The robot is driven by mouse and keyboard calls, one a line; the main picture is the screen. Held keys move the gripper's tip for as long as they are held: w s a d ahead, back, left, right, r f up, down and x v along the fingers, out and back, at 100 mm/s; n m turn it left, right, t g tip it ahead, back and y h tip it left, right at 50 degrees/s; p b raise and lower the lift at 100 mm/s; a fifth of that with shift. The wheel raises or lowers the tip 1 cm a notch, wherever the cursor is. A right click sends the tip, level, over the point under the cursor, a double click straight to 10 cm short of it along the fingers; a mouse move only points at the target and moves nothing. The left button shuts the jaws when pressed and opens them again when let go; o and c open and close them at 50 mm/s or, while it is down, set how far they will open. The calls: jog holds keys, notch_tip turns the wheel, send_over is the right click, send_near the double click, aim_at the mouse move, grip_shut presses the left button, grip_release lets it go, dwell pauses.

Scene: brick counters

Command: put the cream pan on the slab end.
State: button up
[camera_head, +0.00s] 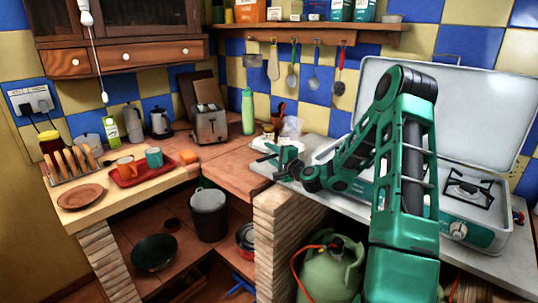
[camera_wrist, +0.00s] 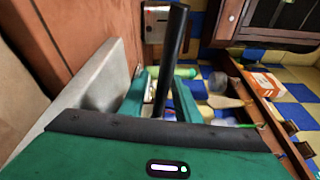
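The slab's grey end (camera_wrist: 110,75) also shows left of the fingers. I cannot clearly make out the cream pan's body; my gripper may hide it.
The open camp stove (camera_head: 475,195) fills the slab's right side. A green bottle (camera_head: 248,112) and a toaster (camera_head: 210,124) stand behind and left. The tiled counter (camera_head: 230,165) has bare room left of the gripper. A gas bottle (camera_head: 332,275) stands below.

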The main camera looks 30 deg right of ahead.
jog(key=s, duration=1.2)
jog(key=shift+d+r, duration=0.35)
jog(key=shift+d, duration=0.05)
jog(key=a+n+g+y, duration=0.1)
jog(key=a+n, duration=0.1)
jog(key=a, duration=0.1)
jog(key=s+a+f+n+g+y, duration=0.1)
jog(key=a+n, duration=0.2)
jog(key=s+a+f+n+g+y, duration=0.1)
jog(key=a+n+g+y, duration=0.1)
jog(key=a, duration=0.1)
jog(key=shift+s+a, duration=0.2)
jog(key=shift+a, duration=0.2)
jog(key=s+a+f+n+g, duration=0.3)
jog(key=s+n+g, duration=0.2)
jog(key=s, duration=0.2)
jog(key=s+d+r+g+h, duration=0.1)
jog(key=s+d+r+g, duration=0.1)
jog(key=s, duration=0.8)
jog(key=s+d+r+g+h, duration=0.1)
jog(key=s+r+g+h, duration=0.1)
jog(key=s, duration=0.9)
jog(key=s+d+r+g+h, duration=0.1)
jog(key=s+d+r+g, duration=0.1)
jog(key=s, duration=0.9)
jog(key=r+g, duration=0.1)
jog(key=g, duration=0.1)
jog(key=shift+d+r+g+h, duration=0.25)
jog(key=shift+d+g+h, duration=0.05)
jog(key=shift+h, duration=0.1)
